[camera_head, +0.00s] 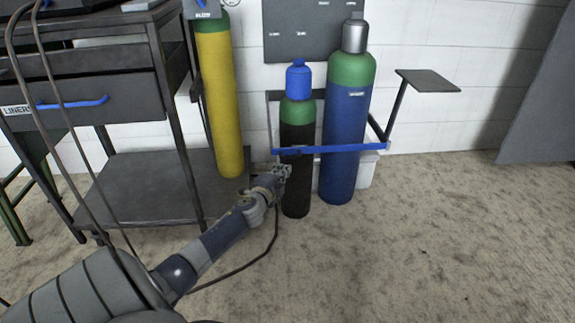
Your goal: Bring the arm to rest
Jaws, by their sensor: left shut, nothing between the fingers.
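My left arm (218,238) reaches in from the lower left, stretched forward over the floor. My left gripper (282,171) is at its end, shut and empty. In the picture it lies against the lower left side of the black gas cylinder (296,146) with a green shoulder and blue cap. I cannot tell whether it touches the cylinder. A blue bar (335,149) runs across the front of this cylinder and the blue cylinder (342,115), a little above the gripper. My right gripper is not in view.
A dark metal cart (140,185) with a drawer and lower shelf stands at the left. A yellow cylinder (221,100) is beside it. A small raised plate (428,80) stands to the right of the cylinders. The concrete floor (450,235) at the right is clear.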

